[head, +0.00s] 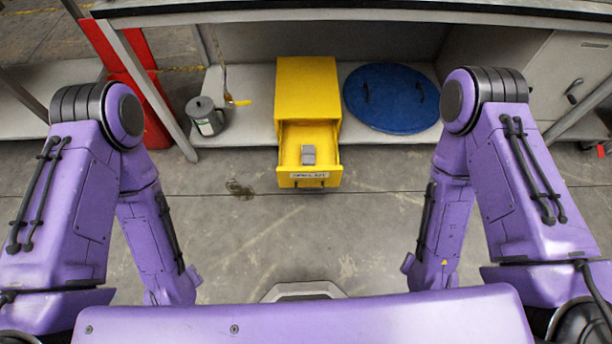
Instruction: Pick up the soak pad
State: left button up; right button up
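A small grey block (308,155), which looks like the soak pad, lies inside the open drawer (287,165) of a yellow cabinet (307,88). The drawer is pulled out toward me and has a white label on its front, too small to read surely. My two purple arms hang down at the left and right of the head view, well apart from the drawer. Both grippers are out of sight below, so their state does not show.
The cabinet stands on a low grey shelf under a workbench (350,10). A blue round lid (391,97) lies to its right, a grey canister (205,116) to its left. A red post and metal bench leg stand further left. The concrete floor (300,230) before the drawer is clear.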

aim_at(308, 150)
jog(key=u, duration=0.75)
jog(key=k, duration=0.65)
jog(key=z, duration=0.75)
